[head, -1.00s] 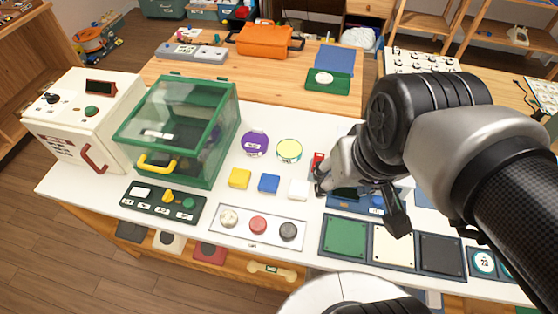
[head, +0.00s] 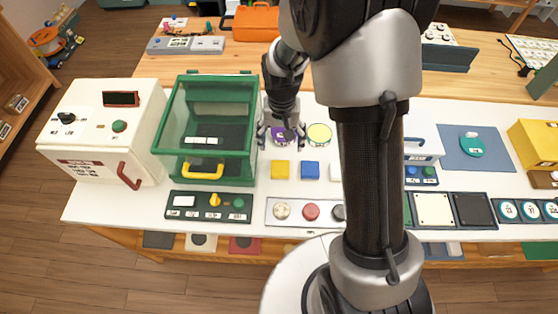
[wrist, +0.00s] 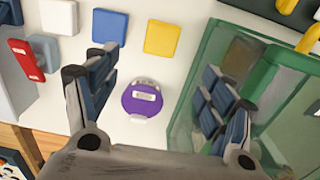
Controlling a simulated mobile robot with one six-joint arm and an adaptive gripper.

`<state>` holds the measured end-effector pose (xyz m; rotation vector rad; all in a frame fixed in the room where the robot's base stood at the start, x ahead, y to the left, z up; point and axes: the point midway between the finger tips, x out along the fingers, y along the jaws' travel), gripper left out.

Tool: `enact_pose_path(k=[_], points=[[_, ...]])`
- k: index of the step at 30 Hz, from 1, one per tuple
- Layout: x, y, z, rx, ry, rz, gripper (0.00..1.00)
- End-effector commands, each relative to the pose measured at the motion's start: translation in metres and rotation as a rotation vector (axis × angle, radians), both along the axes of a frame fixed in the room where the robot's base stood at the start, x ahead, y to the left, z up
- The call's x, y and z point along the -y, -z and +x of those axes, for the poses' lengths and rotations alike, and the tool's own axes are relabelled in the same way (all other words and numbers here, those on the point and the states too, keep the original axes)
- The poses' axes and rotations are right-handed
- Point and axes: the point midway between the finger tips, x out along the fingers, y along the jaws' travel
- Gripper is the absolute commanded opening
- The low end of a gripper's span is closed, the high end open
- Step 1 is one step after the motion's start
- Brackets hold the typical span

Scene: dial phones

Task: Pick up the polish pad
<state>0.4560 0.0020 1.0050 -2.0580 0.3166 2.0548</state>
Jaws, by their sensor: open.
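A purple round pad (head: 276,132) with a pale label lies on the white tabletop, right of the green glass-sided box. My gripper hides part of it in the head view. It shows whole in the wrist view (wrist: 146,99), between the spread fingers. A pale yellow-green round pad (head: 319,135) lies to its right. The labels are too small to read, so I cannot tell which is the polish pad. My gripper (head: 282,133) is open and empty, above the purple pad and pointing down; it also shows in the wrist view (wrist: 158,92).
The green box (head: 163,130) with a yellow handle stands close beside my gripper on the left. A yellow block (head: 280,170) and a blue block (head: 310,169) lie in front of the pads. A white machine (head: 85,120) stands far left. My arm hides part of the table.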

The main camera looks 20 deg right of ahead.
Motion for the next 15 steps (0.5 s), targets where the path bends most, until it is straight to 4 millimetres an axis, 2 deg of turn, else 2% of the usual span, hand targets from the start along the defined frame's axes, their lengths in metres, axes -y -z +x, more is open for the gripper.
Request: enact_pose_path(k=[1,9,15], points=[[0.0,0.016,-0.002,-0.005,0.0,0.0,0.75],[0.0,0.074,-0.002,-0.005,-0.001,0.001,0.75],[0.0,0.098,-0.001,-0.002,-0.001,0.0,0.75]])
